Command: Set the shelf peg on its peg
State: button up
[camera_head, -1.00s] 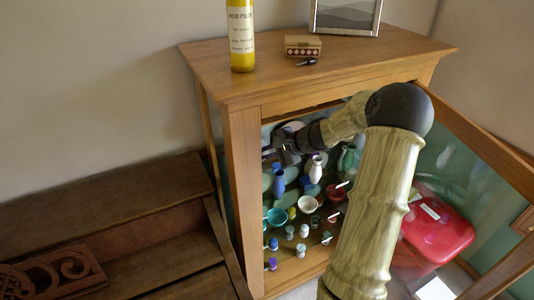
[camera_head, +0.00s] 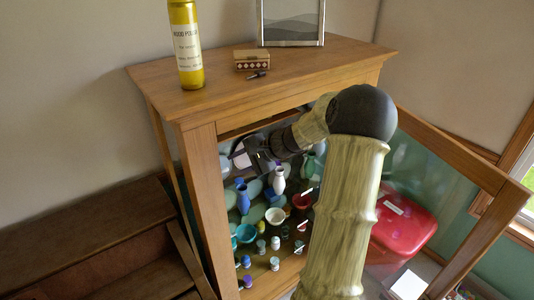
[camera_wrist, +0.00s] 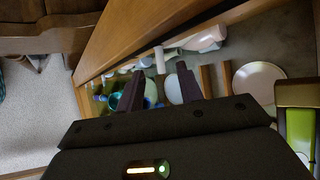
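My gripper (camera_head: 257,155) reaches into the upper part of the open display cabinet (camera_head: 200,165). In the wrist view my gripper (camera_wrist: 160,82) has two dark fingers spread apart, with nothing visibly held between them. Crockery and a pale tube-like piece show beyond the fingertips. I cannot make out a shelf peg or its seat inside the cabinet. A small dark piece (camera_head: 257,75) lies on the cabinet top, but I cannot tell what it is. My arm hides the right part of the interior.
Vases such as a white one (camera_head: 279,181) and a blue one (camera_head: 243,198), bowls (camera_head: 275,215) and small jars crowd the cabinet. The glass door (camera_head: 468,225) stands open at right.

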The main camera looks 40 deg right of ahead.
jog(key=b+v, duration=0.1)
jog(key=v, duration=1.1)
jog(key=shift+b, duration=0.35)
jog(key=shift+w, duration=0.1)
jog(key=s+a+f+n+g+h, duration=0.2)
jog(key=s+a+f+n, duration=0.2)
jog(key=a, duration=0.4)
jog(key=s+a+f+n+g+h, duration=0.2)
jog(key=s+a+f+n, duration=0.3)
jog(key=a, duration=0.3)
jog(key=s+a+f+n+g+h, duration=0.1)
jog(key=s+a+f+n+h, duration=0.2)
jog(key=a, duration=0.5)
jog(key=s+f+n, duration=0.1)
jog(key=s+n, duration=0.1)
jog(key=shift+s+a+f+n+g, duration=0.15)
jog(key=shift+f+n+g, duration=0.05)
jog(key=shift+n+g, duration=0.2)
